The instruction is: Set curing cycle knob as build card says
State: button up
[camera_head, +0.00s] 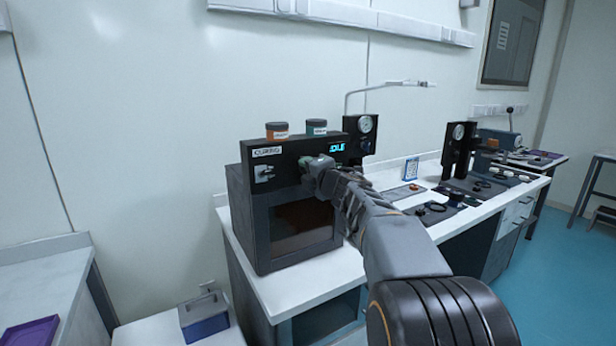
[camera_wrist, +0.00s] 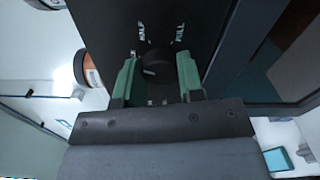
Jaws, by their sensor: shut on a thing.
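The dark curing oven (camera_head: 290,190) stands on the near end of the white bench, with a "CURING" label and a lit display reading "IDLE". My gripper (camera_head: 308,165) is at its upper front panel. In the wrist view, the green fingers of my gripper (camera_wrist: 157,75) are shut on the dark round curing cycle knob (camera_wrist: 155,66). "HALF" and "FULL" are printed on the panel beyond the knob; other marks near the fingers are partly hidden. I cannot tell the knob's setting. A small blue-edged card (camera_head: 411,168) stands on the bench; its text is too small to read.
An orange-labelled jar (camera_head: 277,131) and a green jar (camera_head: 316,127) stand on the oven top. A dial gauge (camera_head: 365,124) is just behind. Optical parts (camera_head: 435,208) lie along the bench to the right. A blue-grey box (camera_head: 204,316) sits low at the left.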

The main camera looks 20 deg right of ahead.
jog(key=shift+n+b, duration=0.85)
jog(key=shift+n, duration=1.25)
jog(key=o, duration=0.9)
jog(key=s, duration=0.4)
jog(key=s+d, duration=0.1)
jog(key=s, duration=0.8)
jog(key=shift+s+d, duration=0.25)
jog(key=shift+s, duration=0.15)
